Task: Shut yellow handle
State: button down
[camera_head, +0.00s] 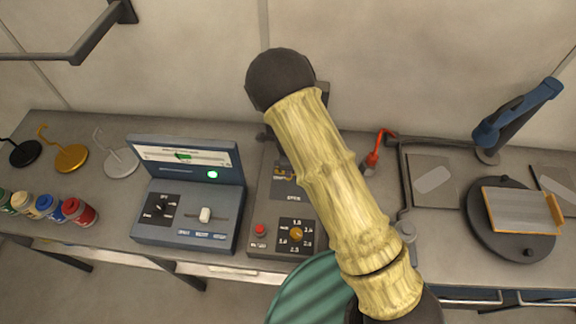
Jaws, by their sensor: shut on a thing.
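I do not see a thing that is clearly a yellow handle. A gold hook stand (70,155) is at the left of the bench. A small orange-yellow knob (296,234) is on the grey control unit (262,215), which is partly hidden behind my pale, ribbed arm. A red-tipped lever (372,162) stands just right of my arm. My gripper does not show; my arm fills the middle of the view, and what lies behind it is hidden.
A blue-grey console (185,232) with a raised screen stands left of centre. Several small paint jars (75,212) are at the front left. A dark round base (515,248) with an orange-edged plate and a blue raised arm (520,112) are at the right.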

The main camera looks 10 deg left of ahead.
jog(key=shift+w+r, duration=0.15)
jog(key=c, duration=1.3)
grip_release()
notch_tip(320, 180, up, 17)
jog(key=b, duration=0.3)
jog(key=shift+r+b, duration=0.15)
jog(key=shift+b, duration=0.2)
